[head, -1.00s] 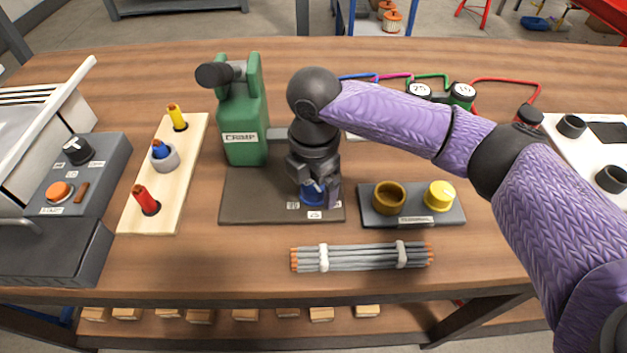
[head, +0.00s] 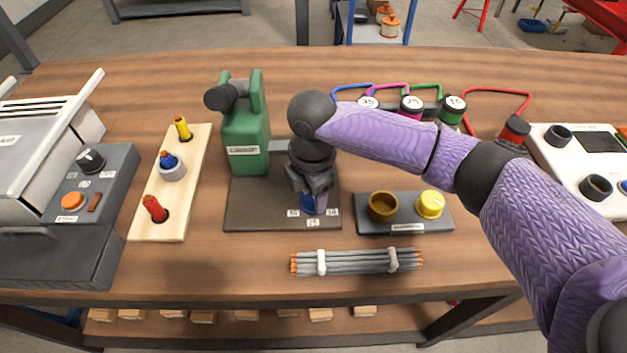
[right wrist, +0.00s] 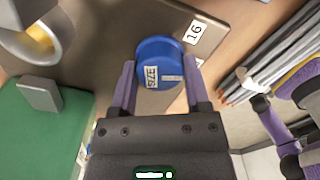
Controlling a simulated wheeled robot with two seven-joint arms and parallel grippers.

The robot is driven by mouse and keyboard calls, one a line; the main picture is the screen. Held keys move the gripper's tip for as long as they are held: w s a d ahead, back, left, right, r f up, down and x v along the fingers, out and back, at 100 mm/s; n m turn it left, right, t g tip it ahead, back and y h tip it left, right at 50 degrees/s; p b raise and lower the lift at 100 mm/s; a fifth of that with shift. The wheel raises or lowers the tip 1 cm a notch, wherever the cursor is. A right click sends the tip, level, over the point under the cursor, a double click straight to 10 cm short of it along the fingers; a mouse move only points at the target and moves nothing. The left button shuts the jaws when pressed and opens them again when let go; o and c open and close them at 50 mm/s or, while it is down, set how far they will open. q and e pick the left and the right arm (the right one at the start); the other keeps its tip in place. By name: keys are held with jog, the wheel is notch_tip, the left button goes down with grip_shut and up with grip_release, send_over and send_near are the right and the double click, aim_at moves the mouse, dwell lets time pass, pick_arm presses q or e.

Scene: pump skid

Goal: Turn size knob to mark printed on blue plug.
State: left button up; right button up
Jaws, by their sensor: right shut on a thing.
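The blue size knob (right wrist: 158,50), printed SIZE with a short white stripe, sits on the dark base plate (head: 255,213) of the green crimp tool (head: 245,140). In the right wrist view my right gripper (right wrist: 160,78) has one finger on each side of the knob. My right gripper (head: 311,206) partly covers the knob in the head view. The stripe points right, towards the right finger. The blue plug (head: 168,160) stands in a grey ring on the wooden block; its mark is unreadable. My left gripper is out of view.
The wooden block (head: 190,205) also holds yellow (head: 183,128) and red (head: 154,208) plugs. A grey tray (head: 406,226) with a brown cup and yellow cap is right of the base plate. A cable bundle (head: 355,262) lies in front. Capped coloured leads are behind my right arm.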

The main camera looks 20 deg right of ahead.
jog(key=m+p, duration=0.1)
jog(key=p, duration=0.1)
jog(key=m+p, duration=0.1)
jog(key=p, duration=0.1)
jog(key=shift+r+m, duration=0.4)
jog(key=m+p, duration=0.3)
jog(key=p, duration=0.1)
jog(key=shift+f+m, duration=0.15)
jog(key=shift+m, duration=0.15)
jog(key=m+p, duration=0.2)
jog(key=shift+m, duration=0.3)
jog(key=m+p, duration=0.1)
jog(key=m, duration=0.1)
jog(key=shift+f+m+p, duration=0.1)
jog(key=shift+m+p, duration=0.2)
jog(key=shift+p, duration=0.05)
jog(key=shift+m+p, duration=0.45)
jog(key=shift+m, duration=0.65)
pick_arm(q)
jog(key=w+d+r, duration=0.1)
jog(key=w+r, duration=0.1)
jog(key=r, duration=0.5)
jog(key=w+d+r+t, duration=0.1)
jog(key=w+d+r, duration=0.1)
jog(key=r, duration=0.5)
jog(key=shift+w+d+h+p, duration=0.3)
pick_arm(e)
jog(key=shift+f+m, duration=0.1)
jog(key=shift+m, duration=1.1)
